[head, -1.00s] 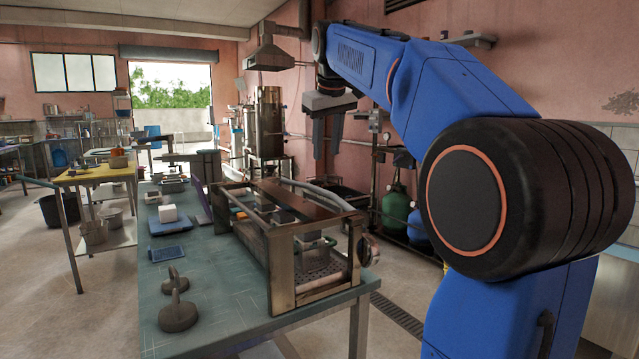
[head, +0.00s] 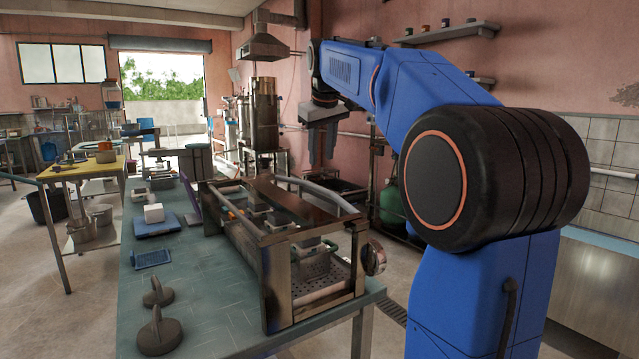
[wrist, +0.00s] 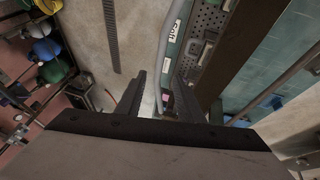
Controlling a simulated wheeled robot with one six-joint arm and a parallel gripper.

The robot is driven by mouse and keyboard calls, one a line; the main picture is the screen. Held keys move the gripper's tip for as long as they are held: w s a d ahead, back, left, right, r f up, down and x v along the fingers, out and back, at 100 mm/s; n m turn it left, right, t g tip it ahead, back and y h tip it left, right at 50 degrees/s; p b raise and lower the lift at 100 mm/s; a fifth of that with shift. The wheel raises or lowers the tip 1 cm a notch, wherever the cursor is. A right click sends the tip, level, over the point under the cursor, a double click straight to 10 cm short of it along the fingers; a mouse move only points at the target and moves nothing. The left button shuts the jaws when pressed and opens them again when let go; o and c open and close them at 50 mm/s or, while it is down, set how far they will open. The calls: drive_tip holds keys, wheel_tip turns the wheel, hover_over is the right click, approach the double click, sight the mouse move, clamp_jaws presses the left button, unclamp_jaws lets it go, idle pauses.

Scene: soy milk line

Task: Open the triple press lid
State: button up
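The triple press (head: 268,285) is a long metal-framed box with open sides on the near part of the green table in the head view. A dark brown flat panel (head: 300,203) lies along its top, and a grey curved bar (head: 325,190) runs beside it; I cannot tell which part is the lid. Small blocks and a perforated box show inside the frame. My gripper (head: 322,160) hangs fingers down behind and above the press, apart from it. In the wrist view my gripper (wrist: 160,82) is open, with nothing held between its fingers.
The green table (head: 205,285) holds two dark round weights with handles (head: 157,330), a blue tray (head: 152,259) and a white block (head: 154,213) left of the press. A green gas cylinder (head: 390,195) stands behind.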

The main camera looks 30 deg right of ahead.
sight(319, 187)
drive_tip(key=x, duration=1)
drive_tip(key=shift+w+f, duration=0.15)
drive_tip(key=shift+f, duration=0.15)
drive_tip(key=shift+c, duration=0.7)
drive_tip(key=shift+d, duration=0.1)
clamp_jaws()
